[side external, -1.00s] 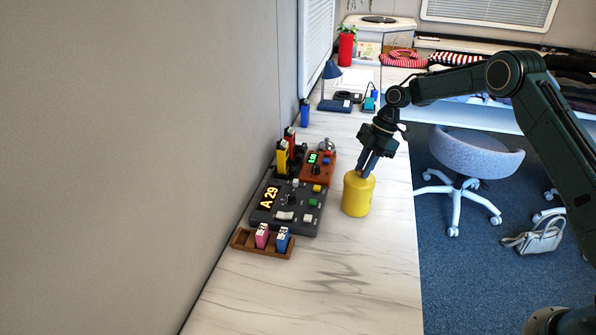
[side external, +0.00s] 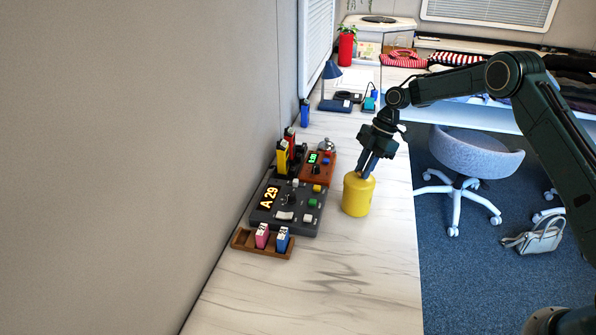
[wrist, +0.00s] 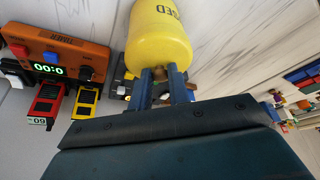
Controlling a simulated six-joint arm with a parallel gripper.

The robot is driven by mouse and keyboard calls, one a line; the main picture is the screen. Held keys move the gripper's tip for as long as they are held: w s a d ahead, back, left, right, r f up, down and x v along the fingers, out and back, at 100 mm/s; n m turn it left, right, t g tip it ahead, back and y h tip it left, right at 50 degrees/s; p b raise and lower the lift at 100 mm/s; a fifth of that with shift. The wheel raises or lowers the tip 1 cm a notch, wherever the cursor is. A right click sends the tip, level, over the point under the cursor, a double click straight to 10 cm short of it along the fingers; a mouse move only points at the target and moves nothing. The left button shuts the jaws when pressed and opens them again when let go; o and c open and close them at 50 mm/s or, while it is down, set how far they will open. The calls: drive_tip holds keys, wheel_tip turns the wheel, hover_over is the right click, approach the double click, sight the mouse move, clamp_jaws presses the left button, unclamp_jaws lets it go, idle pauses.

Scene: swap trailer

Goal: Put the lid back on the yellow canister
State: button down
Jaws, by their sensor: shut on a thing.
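The yellow canister (side external: 356,198) stands upright on the white marbled counter (side external: 350,285), right of the control boxes. My gripper (side external: 366,172) points down at its top. In the wrist view the two fingers of my gripper (wrist: 164,74) are shut on a small brown knob (wrist: 173,71) at the canister's top end, the lid's knob by its look. The canister (wrist: 160,38) fills the top middle there, with part of a dark word on its side. The lid looks to be on or right at the canister's rim; I cannot tell whether it is fully seated.
A dark console (side external: 267,218) reading "A 29", an orange timer box (side external: 316,168) and a wooden tray (side external: 246,243) with pink and blue blocks stand left of the canister. Yellow and red pieces stand behind. The front counter is clear. A grey chair (side external: 470,155) stands beyond the right edge.

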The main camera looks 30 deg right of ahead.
idle(0.4)
drive_tip(key=c, duration=0.8)
unclamp_jaws()
drive_tip(key=shift+o, duration=0.2)
drive_tip(key=shift+r, duration=0.1)
wheel_tip(320, 180, up, 7)
idle(0.9)
clamp_jaws()
idle(0.3)
idle(1.0)
